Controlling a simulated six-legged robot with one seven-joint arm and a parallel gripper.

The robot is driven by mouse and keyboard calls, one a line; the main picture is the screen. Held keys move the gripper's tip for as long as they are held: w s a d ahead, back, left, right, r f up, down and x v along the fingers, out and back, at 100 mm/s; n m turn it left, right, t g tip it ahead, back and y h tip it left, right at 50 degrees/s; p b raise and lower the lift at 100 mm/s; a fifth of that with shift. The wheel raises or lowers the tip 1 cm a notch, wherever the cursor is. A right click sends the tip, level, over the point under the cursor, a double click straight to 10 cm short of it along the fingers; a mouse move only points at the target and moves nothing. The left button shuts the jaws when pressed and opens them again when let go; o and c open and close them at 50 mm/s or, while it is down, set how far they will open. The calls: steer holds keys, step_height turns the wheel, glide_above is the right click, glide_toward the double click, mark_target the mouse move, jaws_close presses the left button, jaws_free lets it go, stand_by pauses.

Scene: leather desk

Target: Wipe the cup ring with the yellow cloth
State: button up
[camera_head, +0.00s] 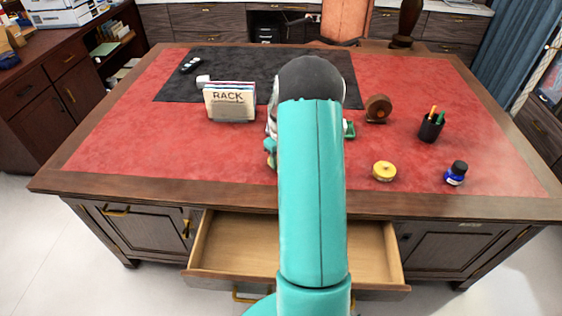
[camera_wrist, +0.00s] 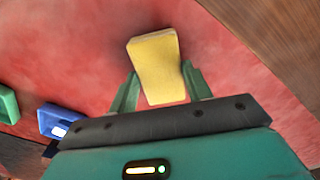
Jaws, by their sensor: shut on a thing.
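The yellow cloth (camera_wrist: 155,62) is a folded, block-like pad between the two green fingers of my gripper (camera_wrist: 158,88) in the wrist view. My gripper is shut on it, over the red leather. In the head view my arm hides the gripper and the cloth. I cannot make out the cup ring in either view; the cloth or my arm may cover it.
The red desk top (camera_head: 140,135) holds a rack (camera_head: 231,104), a brown round object (camera_head: 378,109), a pen cup (camera_head: 431,128), a round yellow object (camera_head: 384,171) and an ink bottle (camera_head: 456,174). A drawer (camera_head: 240,245) stands open in front. The left front is clear.

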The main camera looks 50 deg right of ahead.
steer(key=shift+w+d+f, duration=0.35)
steer(key=shift+w+d, duration=0.25)
steer(key=shift+d, duration=0.25)
steer(key=shift+c, duration=0.8)
steer(key=shift+w+d+r, duration=0.15)
steer(key=shift+w+d, duration=0.85)
steer(key=shift+d, duration=0.25)
steer(key=shift+w+d+r, duration=0.1)
steer(key=shift+w+d, duration=0.9)
steer(key=shift+d, duration=0.2)
steer(key=shift+r, duration=0.1)
step_height(320, 180, up, 6)
steer(key=shift+r, duration=0.1)
steer(key=shift+r, duration=1.4)
